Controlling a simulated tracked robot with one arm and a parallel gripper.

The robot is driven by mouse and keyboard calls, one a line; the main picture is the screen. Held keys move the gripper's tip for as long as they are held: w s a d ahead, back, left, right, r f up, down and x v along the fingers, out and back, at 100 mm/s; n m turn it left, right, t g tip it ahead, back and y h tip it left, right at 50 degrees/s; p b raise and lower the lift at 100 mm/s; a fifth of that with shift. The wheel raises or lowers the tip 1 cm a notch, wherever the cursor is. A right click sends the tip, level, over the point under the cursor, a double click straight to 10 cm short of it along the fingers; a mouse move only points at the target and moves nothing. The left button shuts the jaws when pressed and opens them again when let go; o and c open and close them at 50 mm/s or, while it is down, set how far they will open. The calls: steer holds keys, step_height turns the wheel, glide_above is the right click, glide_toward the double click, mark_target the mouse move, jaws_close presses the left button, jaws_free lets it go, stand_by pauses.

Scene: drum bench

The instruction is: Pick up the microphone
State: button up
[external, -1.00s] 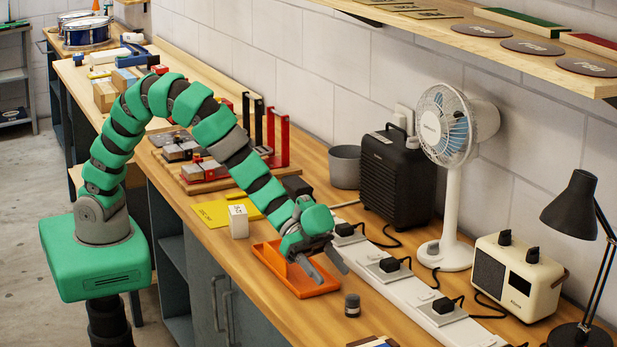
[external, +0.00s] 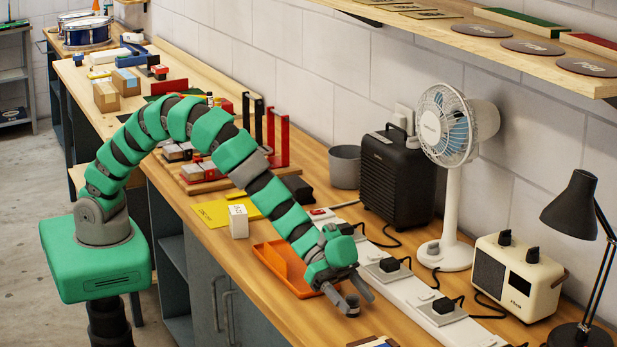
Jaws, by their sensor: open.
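I cannot make out a microphone for certain in the external view. My gripper (external: 358,298) is open above the front part of the bench, just right of an orange tray (external: 268,262). Its fingers point down and to the right. A small dark cylinder (external: 352,308) is at the near fingertip and mostly hidden by it. I cannot tell whether they touch. Nothing shows held between the fingers.
A long white power strip (external: 425,312) with black plugs runs behind my gripper. A white fan (external: 453,195), a black heater (external: 392,185), a cream radio (external: 517,278) and a black lamp (external: 575,210) stand beyond. A white block (external: 238,221) stands left of the tray.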

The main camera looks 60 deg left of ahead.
steer(key=c, duration=1.1)
steer(key=shift+o, duration=0.2)
